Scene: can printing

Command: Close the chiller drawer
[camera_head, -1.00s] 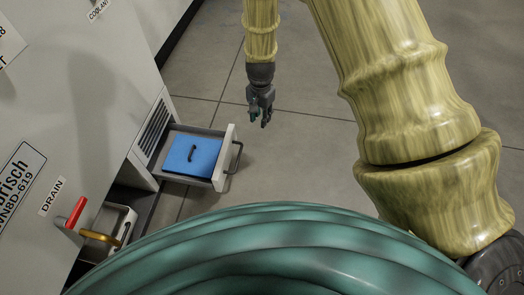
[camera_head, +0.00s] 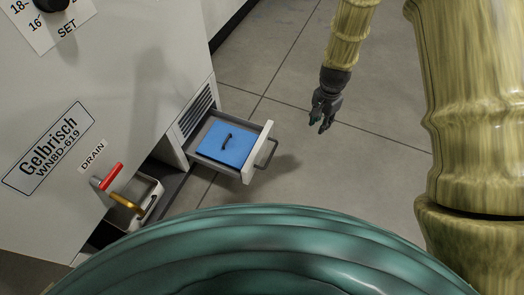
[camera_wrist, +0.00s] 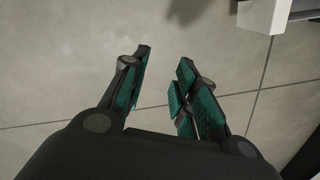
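The chiller drawer (camera_head: 258,152) is pulled out from the lower side of the grey chiller cabinet (camera_head: 110,90). It has a pale front with a dark bar handle (camera_head: 270,152), and a blue lidded block with a small black handle (camera_head: 227,146) lies inside it. My gripper (camera_head: 321,124) hangs over the floor to the right of the drawer, apart from its handle. In the wrist view my gripper (camera_wrist: 162,85) has its fingers spread with only floor between them. A corner of the pale drawer front (camera_wrist: 262,14) shows at the top right there.
A drain valve with a red lever (camera_head: 110,176) and a brass spout (camera_head: 127,203) sits left of the drawer, above a small white container (camera_head: 150,193). The tiled floor (camera_head: 370,185) right of the drawer is clear.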

